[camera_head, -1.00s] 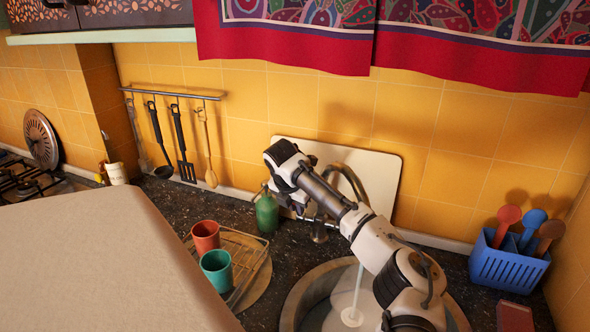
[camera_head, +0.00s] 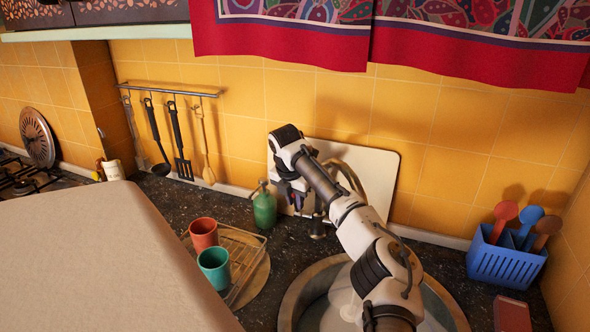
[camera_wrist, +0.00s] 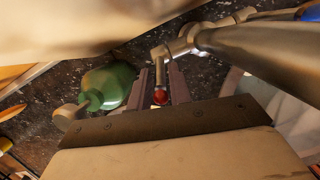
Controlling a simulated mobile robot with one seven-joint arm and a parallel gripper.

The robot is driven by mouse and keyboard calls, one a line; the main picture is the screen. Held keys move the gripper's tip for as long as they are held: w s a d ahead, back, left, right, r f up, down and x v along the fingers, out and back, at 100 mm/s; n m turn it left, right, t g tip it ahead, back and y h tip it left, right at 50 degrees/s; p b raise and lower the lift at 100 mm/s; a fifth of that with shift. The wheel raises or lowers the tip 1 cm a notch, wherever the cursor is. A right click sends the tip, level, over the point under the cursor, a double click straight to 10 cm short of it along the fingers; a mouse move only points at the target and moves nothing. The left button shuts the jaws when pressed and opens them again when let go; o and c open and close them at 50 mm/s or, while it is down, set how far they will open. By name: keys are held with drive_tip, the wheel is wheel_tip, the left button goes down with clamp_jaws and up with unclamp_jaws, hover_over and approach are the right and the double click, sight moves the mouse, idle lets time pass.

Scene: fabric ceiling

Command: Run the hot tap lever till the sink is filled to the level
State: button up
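The metal tap stands behind the sink; its arched spout (camera_head: 354,176) shows behind my arm. In the wrist view the tap (camera_wrist: 250,50) is a thick grey pipe with a thin lever (camera_wrist: 160,72) ending in a red tip. My gripper (camera_wrist: 162,75) has its two fingers apart, one on each side of the lever, with small gaps showing. In the head view my gripper (camera_head: 292,200) is beside the tap, partly hidden by my wrist. The round sink (camera_head: 292,300) is partly covered by my arm. A pale patch shows inside it; the water level is unclear.
A green bottle (camera_head: 264,208) stands just left of my gripper, also close in the wrist view (camera_wrist: 108,85). A red cup (camera_head: 203,234) and a teal cup (camera_head: 214,268) stand on a rack. A blue utensil basket (camera_head: 505,262) is at the right.

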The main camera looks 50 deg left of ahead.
drive_tip(key=shift+o, duration=1.2)
drive_tip(key=shift+r, duration=0.1)
drive_tip(key=b+v, duration=0.3)
drive_tip(key=v, duration=1)
drive_tip(key=shift+r, duration=0.3)
drive_tip(key=shift+s+d, duration=0.1)
